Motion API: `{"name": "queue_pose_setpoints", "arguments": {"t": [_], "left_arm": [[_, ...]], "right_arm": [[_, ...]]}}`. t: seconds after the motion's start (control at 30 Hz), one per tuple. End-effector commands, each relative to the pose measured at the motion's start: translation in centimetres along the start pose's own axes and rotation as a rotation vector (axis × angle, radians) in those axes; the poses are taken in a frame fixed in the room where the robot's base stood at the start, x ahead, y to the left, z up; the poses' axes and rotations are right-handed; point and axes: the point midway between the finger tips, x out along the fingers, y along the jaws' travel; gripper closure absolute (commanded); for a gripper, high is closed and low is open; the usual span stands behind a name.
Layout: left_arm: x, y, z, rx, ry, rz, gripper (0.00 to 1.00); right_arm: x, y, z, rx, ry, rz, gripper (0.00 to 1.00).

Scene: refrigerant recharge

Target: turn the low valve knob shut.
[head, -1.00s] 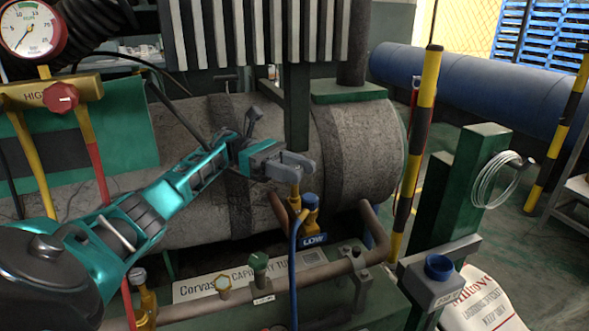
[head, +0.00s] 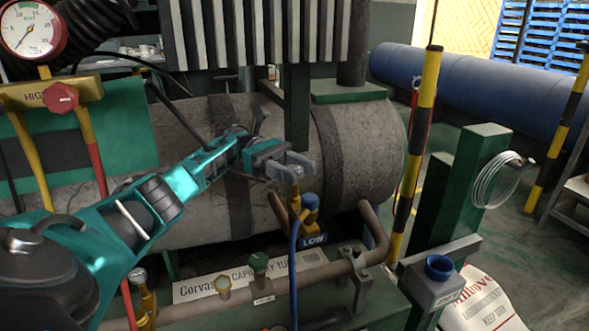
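My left gripper (head: 302,170) reaches in from the left, above the brass fitting and up-left of the blue cap. Its two fingers look spread, with the fitting's top at or just below them; I cannot tell whether they touch it. My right gripper is not in view.
A red knob (head: 61,97) on a brass block marked HIGH and a gauge (head: 32,28) are at upper left. A brown pipe (head: 375,235) curves right of the label. A yellow-black post (head: 421,140) and green post (head: 465,190) stand farther right.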

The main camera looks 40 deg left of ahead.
Motion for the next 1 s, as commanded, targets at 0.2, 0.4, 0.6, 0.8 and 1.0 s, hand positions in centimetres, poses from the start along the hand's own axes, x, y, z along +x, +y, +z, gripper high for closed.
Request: {"name": "queue_pose_setpoints", "arguments": {"t": [0.2, 0.4, 0.6, 0.8, 1.0], "left_arm": [[0.01, 0.02, 0.00, 0.000, 0.000, 0.001, 0.40], [0.00, 0.02, 0.02, 0.000, 0.000, 0.001, 0.40], [-0.01, 0.02, 0.02, 0.001, 0.000, 0.004, 0.40], [0.01, -0.06, -0.05, 0.000, 0.001, 0.044, 0.40], [0.06, -0.08, -0.10, 0.000, 0.001, 0.135, 0.40]], "right_arm": [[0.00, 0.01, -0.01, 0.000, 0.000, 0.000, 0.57], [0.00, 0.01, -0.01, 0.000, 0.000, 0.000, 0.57], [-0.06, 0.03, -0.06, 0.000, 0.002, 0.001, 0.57], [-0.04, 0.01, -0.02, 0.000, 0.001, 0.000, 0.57], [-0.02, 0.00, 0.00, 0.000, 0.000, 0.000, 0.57]]}}
